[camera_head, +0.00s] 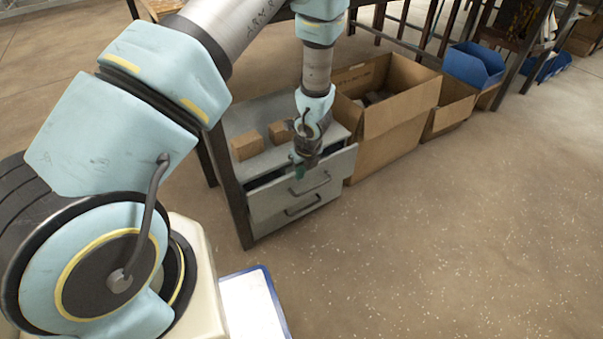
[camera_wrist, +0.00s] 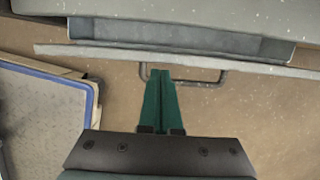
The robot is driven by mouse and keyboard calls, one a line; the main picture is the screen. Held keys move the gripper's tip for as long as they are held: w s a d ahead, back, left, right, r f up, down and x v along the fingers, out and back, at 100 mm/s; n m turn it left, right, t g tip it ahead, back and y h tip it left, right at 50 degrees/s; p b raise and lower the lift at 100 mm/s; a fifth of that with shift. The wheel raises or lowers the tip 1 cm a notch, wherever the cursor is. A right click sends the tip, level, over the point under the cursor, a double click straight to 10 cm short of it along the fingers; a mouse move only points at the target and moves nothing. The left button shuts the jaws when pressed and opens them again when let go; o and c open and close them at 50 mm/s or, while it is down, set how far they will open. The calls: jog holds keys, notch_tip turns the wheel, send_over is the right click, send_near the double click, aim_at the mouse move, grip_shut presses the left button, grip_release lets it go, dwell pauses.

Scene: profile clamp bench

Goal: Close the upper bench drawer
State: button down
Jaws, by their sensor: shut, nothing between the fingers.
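The upper bench drawer (camera_head: 341,168) is partly pulled out of the grey drawer unit; its dark inside shows behind its front panel. In the wrist view, the top edge of the drawer front (camera_wrist: 270,69) runs across the picture, with the open drawer inside (camera_wrist: 180,38) beyond it. The dark bar handle (camera_wrist: 218,78) sticks out from the front. My gripper (camera_wrist: 160,74) is shut and empty, its green fingers together, their tips over the left part of the handle. In the head view my gripper (camera_head: 298,174) is at the drawer front. I cannot tell whether it touches.
The lower drawer (camera_head: 275,219) looks shut. Two cardboard blocks (camera_head: 247,146) sit on the unit's top. A large open cardboard box (camera_head: 392,125) and blue bins (camera_head: 473,66) stand to the right. A blue-edged panel (camera_head: 252,308) is near my base. The floor in front is clear.

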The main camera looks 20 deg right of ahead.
jog(key=w+p, duration=0.2)
jog(key=shift+w+a+r, duration=0.15)
jog(key=shift+w+a, duration=0.15)
jog(key=shift+w, duration=0.05)
